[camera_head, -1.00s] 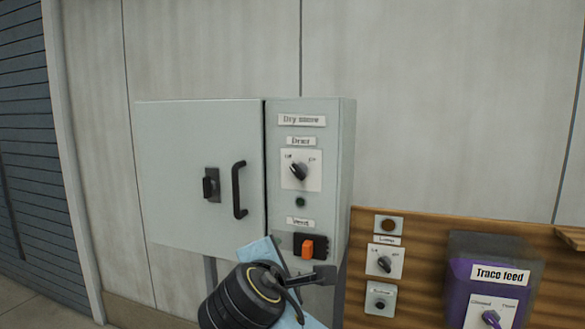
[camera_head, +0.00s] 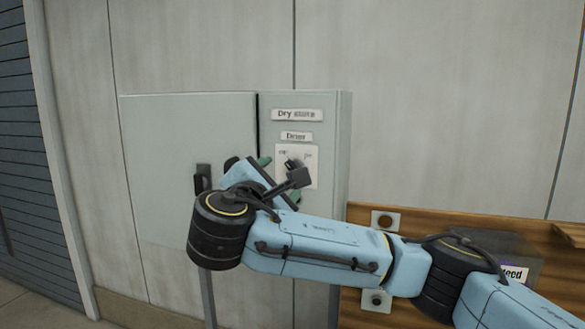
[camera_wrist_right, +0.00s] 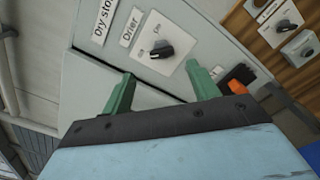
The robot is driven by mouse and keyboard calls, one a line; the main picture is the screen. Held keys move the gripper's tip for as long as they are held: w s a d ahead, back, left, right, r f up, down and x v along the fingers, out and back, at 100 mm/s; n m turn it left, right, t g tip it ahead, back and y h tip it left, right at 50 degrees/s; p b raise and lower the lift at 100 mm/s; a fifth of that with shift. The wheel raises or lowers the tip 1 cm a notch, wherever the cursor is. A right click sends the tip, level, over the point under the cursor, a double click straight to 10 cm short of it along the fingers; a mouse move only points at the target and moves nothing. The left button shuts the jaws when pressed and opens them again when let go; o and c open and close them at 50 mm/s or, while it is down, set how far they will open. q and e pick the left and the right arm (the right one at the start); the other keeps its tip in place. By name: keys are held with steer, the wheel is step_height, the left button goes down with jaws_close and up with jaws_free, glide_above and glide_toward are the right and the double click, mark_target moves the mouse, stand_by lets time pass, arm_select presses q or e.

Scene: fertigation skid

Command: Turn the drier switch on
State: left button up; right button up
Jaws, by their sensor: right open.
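The drier switch is a black rotary knob on a white plate, under a "Drier" label on the grey cabinet's side panel. In the head view the knob (camera_head: 292,164) is partly covered by my right gripper (camera_head: 280,178). In the right wrist view the knob (camera_wrist_right: 162,49) shows clearly, ahead of and between the two green fingers of my right gripper (camera_wrist_right: 162,92). The fingers are spread open and empty, apart from the knob. The plate's off and on marks are too blurred to read surely. My left gripper is not in view.
An orange switch (camera_wrist_right: 238,82) sits beside the right finger. A wooden board (camera_head: 440,222) with other knobs and a labelled box stands to the right.

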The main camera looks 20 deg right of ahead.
mark_target(294, 168)
steer(key=p+x, duration=0.2)
steer(key=x, duration=0.5)
steer(key=shift+w+d, duration=0.15)
steer(key=shift+d, duration=0.15)
steer(key=shift+w+d+p, duration=0.25)
steer(key=shift+w+p, duration=0.1)
steer(key=shift+w, duration=0.05)
steer(key=c, duration=1)
steer(key=shift+f, duration=0.1)
